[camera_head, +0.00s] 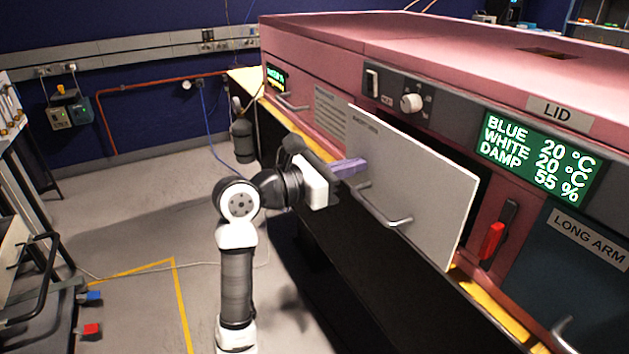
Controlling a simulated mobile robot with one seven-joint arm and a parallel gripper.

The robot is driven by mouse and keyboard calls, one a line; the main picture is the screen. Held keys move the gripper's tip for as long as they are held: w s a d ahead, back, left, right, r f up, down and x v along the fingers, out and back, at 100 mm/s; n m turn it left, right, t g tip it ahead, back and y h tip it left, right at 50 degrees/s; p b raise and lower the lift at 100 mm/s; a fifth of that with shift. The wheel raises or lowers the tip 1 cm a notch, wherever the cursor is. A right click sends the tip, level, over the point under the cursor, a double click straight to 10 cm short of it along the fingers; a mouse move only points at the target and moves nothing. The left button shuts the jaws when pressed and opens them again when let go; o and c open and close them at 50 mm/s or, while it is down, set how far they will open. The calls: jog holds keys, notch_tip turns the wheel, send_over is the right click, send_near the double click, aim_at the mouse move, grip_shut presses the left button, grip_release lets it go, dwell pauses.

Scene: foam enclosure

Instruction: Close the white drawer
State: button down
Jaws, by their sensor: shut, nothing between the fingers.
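The white drawer (415,176) stands out from the front of the pink enclosure (310,60). Its flat white front panel carries a curved metal handle (385,207), and a dark gap shows behind its right side. My gripper (350,168) is in front of the left part of the panel, its purple fingers together and empty. The fingertips are close to the panel near the handle's left end; I cannot tell whether they touch it.
A red switch (492,240) and a dark panel labelled LONG ARM (585,260) are right of the drawer. A green display (538,157) is above them. A yellow ledge (480,295) runs below the front. The floor (150,220) at left is mostly clear.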

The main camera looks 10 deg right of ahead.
aim_at(373, 159)
jog(key=shift+x, duration=2.5)
jog(key=shift+r, duration=0.1)
